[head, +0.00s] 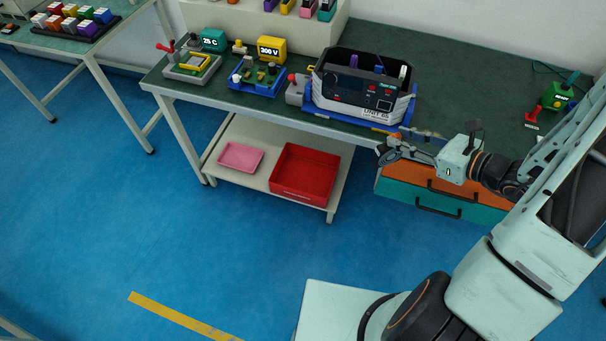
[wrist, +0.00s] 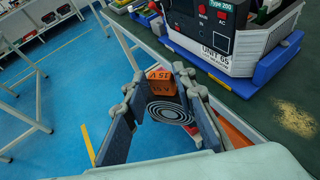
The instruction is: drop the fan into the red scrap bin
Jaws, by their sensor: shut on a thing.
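The fan appears small and dark at the fingertips in the head view, partly hidden by the fingers. The red scrap bin (head: 301,194) is an open, empty red tray on the low shelf under the bench, left of and below my gripper.
A pink tray (head: 240,157) lies left of the bin on the low shelf (head: 258,189). The unit marked UNIT 65 (head: 352,105) stands on the green bench (head: 460,85), above the bin. Orange and teal drawers (head: 440,195) are below my gripper. Blue floor ahead is clear.

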